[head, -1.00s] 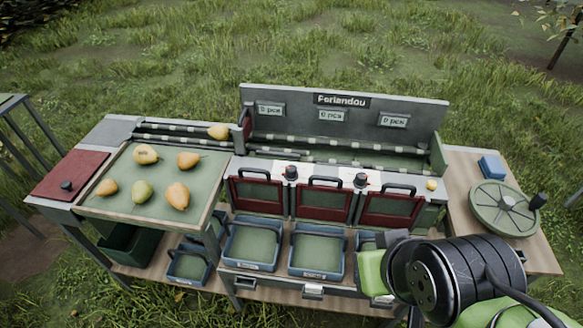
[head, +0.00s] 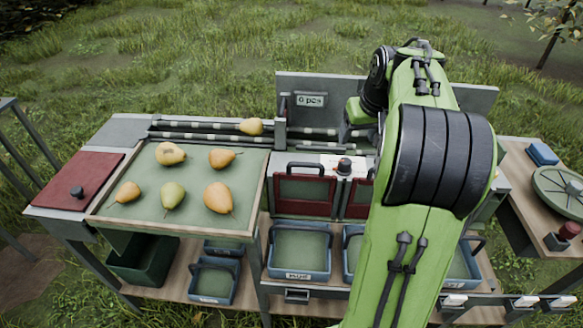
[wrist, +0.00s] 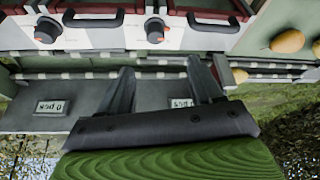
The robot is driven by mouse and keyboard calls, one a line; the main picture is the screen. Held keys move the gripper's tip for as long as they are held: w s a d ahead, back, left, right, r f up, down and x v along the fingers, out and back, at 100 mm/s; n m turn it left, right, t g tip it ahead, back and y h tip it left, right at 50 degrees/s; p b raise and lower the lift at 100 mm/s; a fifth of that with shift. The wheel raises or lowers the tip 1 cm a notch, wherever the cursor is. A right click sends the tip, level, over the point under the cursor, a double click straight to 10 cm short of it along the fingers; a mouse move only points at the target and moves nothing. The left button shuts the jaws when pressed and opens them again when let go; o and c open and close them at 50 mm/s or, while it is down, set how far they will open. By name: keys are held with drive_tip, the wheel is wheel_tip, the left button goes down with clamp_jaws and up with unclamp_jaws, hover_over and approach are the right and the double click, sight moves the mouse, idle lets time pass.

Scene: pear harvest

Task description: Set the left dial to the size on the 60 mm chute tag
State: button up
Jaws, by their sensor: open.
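The left dial (head: 344,166) is a dark knob with a red-orange part, on a white plate between two red chute doors. It also shows in the wrist view (wrist: 155,30), which is upside down to the head view. The right dial (wrist: 47,30) shows there too; my arm hides it in the head view. My gripper (wrist: 163,80) is open and empty, its two dark fingers spread over the sorter's back trough, apart from the left dial. In the head view my arm mostly hides it. The small chute tags are too small to read, so I cannot tell which says 60 mm.
Several pears lie on the green tray (head: 258,190) at left, and one pear (head: 251,126) sits on the rollers. Blue crates (head: 300,275) stand below the doors. A "0 pcs" display (head: 310,100) is on the back panel. A green wheel (head: 560,192) is at far right.

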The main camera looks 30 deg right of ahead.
sight(346, 162)
drive_tip(key=b+x, duration=0.1)
drive_tip(key=x, duration=0.4)
drive_tip(key=b+x, duration=0.2)
drive_tip(key=x, duration=0.4)
drive_tip(key=d+b+x, duration=0.1)
drive_tip(key=x, duration=0.4)
drive_tip(key=shift+d+f+b, duration=0.1)
drive_tip(key=shift+f+b, duration=0.05)
drive_tip(key=shift+b, duration=0.25)
drive_tip(key=c, duration=1)
